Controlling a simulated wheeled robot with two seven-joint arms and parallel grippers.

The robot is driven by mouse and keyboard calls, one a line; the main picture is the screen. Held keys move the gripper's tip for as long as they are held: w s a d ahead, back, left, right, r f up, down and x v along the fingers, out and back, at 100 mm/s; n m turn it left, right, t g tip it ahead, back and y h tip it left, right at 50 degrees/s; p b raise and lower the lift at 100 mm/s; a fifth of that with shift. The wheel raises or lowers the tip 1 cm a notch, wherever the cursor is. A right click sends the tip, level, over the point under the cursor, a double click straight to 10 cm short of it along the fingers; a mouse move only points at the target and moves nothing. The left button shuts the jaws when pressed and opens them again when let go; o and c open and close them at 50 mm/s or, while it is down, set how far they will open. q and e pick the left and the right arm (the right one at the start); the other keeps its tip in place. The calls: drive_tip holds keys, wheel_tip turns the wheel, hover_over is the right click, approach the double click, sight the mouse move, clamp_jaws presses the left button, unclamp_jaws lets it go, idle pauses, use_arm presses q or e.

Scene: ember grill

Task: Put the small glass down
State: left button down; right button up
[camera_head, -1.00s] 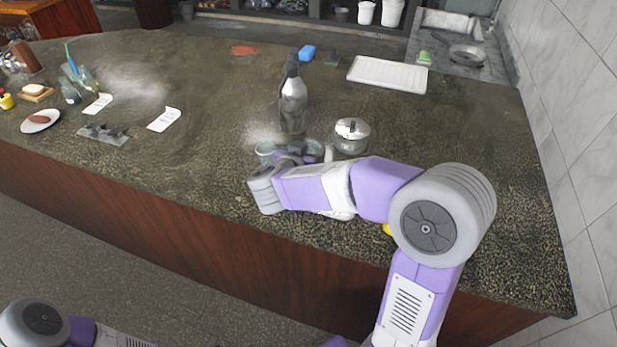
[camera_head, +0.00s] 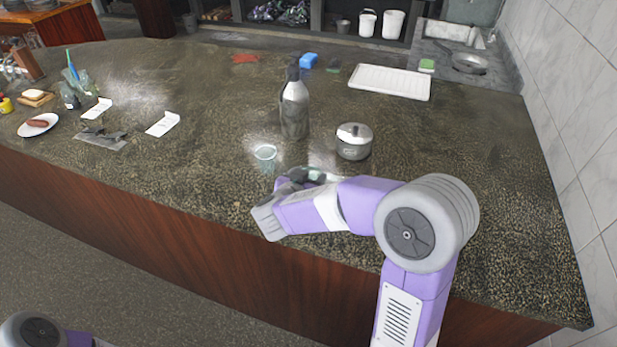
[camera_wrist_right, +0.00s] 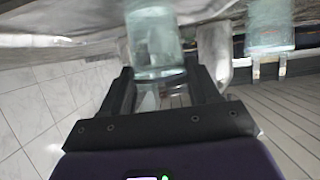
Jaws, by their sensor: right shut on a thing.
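My right gripper (camera_head: 298,178) is over the front part of the counter, its fingers partly hidden by my own wrist. In the right wrist view, the right gripper (camera_wrist_right: 160,73) is shut on a small clear, greenish glass (camera_wrist_right: 155,38). The held small glass shows only in part in the head view (camera_head: 316,175), and I cannot tell whether its base touches the counter. A second clear glass (camera_head: 265,153) stands upright on the counter behind and left of the gripper. It seems to be the glass at upper right in the wrist view (camera_wrist_right: 270,25). My left gripper is out of view.
A dark-topped grey bottle (camera_head: 294,108) and a lidded metal pot (camera_head: 353,142) stand behind the gripper on the stone counter (camera_head: 210,165). A white tray (camera_head: 390,82) lies farther back. The counter's front edge is close below the gripper.

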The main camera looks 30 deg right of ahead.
drive_tip(key=o, duration=1.2)
drive_tip(key=shift+r, duration=0.2)
drive_tip(key=p+v, duration=0.3)
drive_tip(key=v, duration=0.9)
drive_tip(key=shift+w, duration=0.1)
